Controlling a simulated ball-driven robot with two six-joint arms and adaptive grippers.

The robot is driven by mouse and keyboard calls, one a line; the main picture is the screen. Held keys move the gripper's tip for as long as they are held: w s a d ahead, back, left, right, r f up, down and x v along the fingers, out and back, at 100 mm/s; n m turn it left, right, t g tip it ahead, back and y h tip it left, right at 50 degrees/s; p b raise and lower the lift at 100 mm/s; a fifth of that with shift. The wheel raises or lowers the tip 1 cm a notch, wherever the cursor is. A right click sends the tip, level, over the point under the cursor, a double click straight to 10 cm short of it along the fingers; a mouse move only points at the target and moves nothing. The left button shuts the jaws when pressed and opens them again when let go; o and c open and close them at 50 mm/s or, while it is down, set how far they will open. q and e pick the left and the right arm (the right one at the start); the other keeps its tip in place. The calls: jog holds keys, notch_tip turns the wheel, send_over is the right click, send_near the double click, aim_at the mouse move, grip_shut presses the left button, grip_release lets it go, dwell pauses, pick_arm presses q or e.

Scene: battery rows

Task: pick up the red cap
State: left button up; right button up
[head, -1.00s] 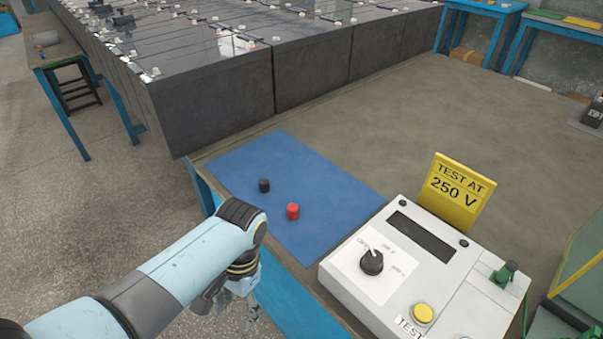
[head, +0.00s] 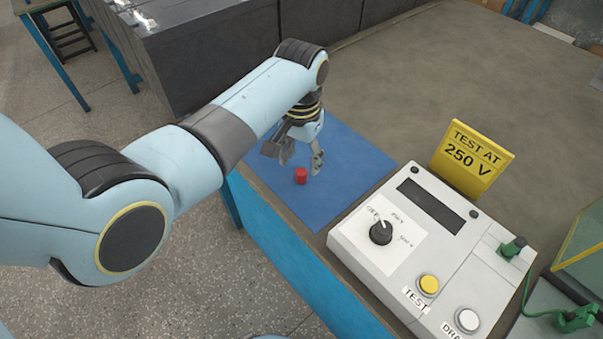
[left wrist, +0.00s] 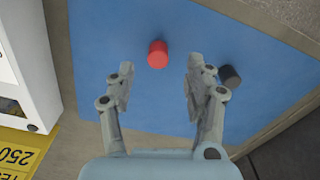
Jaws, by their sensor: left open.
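The red cap (head: 301,176) stands on the blue mat (head: 345,165) near the table's front edge. In the left wrist view the red cap (left wrist: 157,54) is just beyond and between the spread fingers. My left gripper (head: 300,165) is open and empty, pointing down above the mat close to the cap. In the left wrist view the left gripper (left wrist: 158,82) shows a wide gap between its fingertips. A black cap (left wrist: 230,77) sits on the mat beside one finger; in the head view my arm hides it. My right gripper is not in view.
A white tester (head: 400,250) with knob and buttons stands right of the mat. A yellow "TEST AT 250 V" sign (head: 470,160) stands behind it. Dark battery blocks (head: 210,60) line the back left. The table top (head: 420,80) behind the mat is clear.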

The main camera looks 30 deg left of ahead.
aim_at(301, 171)
pick_arm(q)
notch_tip(301, 171, down, 4)
jog(key=shift+d+f+b, duration=0.1)
jog(key=shift+f+b, duration=0.1)
jog(key=shift+b, duration=0.15)
jog(key=shift+s, duration=0.1)
jog(key=c, duration=0.9)
